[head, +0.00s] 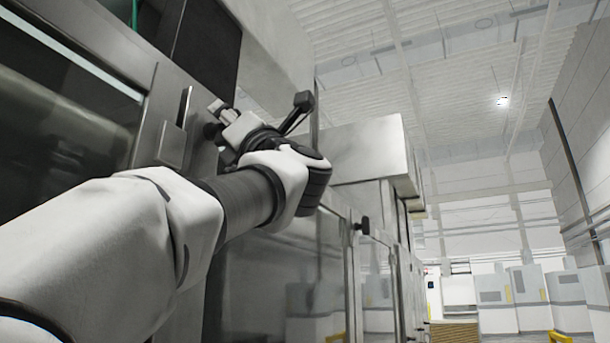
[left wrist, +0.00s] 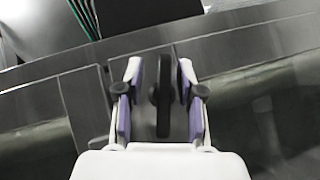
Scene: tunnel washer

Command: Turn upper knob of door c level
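A dark bar-shaped knob (left wrist: 162,98) with a round hub stands upright in the left wrist picture, in front of a grey metal door frame. My left gripper (left wrist: 161,97) is open, with one pale finger with a purple pad on each side of the knob. A gap shows between each pad and the knob. In the head view my left gripper (head: 221,118) is up against the metal frame, and it and my wrist mostly hide the knob. No door label is readable. My right gripper is not in view.
A metal plate with a handle (head: 174,141) is on the frame left of my gripper. Another dark knob (head: 362,225) sits on a door further along the machine. A box-like housing (head: 365,155) juts out beyond my wrist. The aisle to the right looks open.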

